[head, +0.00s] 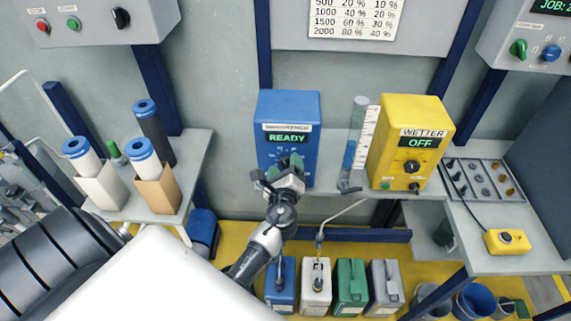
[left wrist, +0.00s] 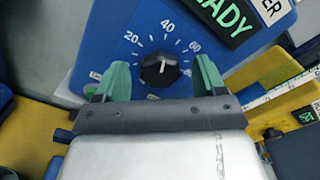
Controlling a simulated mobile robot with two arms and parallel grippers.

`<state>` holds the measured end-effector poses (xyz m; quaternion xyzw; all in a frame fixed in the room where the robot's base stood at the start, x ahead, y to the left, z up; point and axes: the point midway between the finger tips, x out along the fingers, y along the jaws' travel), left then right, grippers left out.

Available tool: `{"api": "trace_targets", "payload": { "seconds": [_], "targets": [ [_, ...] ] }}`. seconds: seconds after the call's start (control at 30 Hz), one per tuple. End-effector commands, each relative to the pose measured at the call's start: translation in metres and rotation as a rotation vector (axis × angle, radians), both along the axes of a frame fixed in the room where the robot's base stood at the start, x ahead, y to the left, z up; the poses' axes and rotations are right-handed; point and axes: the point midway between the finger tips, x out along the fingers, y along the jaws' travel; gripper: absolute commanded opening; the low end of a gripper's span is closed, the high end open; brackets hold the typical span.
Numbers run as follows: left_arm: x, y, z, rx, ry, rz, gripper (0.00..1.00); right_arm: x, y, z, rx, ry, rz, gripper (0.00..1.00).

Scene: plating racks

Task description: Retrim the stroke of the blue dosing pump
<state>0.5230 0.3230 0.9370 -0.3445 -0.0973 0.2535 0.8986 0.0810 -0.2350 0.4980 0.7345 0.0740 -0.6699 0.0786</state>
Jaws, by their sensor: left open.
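The blue dosing pump (head: 288,108) stands on the middle shelf, its display (head: 289,138) showing READY in green. My left gripper (head: 283,168) is in front of the pump's lower face and hides its dial there. In the left wrist view the pump's black knob (left wrist: 160,71) sits on a scale marked 20, 40 and 60. Its white mark points up, roughly toward 40. My left gripper (left wrist: 164,78) is open, one green finger on each side of the knob, with gaps on both sides. Whether the fingertips reach knob depth is unclear. My right gripper is not in view.
A clear graduated cylinder (head: 357,135) with blue liquid and a yellow WETTER pump (head: 404,110) reading OFF stand right of the blue pump. Filter cartridges (head: 147,120) stand left. Several jugs (head: 350,285) stand below.

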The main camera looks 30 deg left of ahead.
Motion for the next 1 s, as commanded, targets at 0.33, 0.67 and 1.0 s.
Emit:
{"api": "trace_targets", "payload": {
  "seconds": [0.33,0.67,1.0],
  "targets": [
    [0.003,0.002,0.0,-0.001,0.0,-0.001,0.67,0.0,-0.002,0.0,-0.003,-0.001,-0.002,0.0],
    [0.002,0.002,-0.001,-0.002,0.001,0.0,0.21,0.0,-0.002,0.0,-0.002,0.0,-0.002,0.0],
    [0.002,0.002,-0.008,-0.285,-0.176,0.001,0.21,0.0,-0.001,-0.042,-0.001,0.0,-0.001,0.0]
  ]
}}
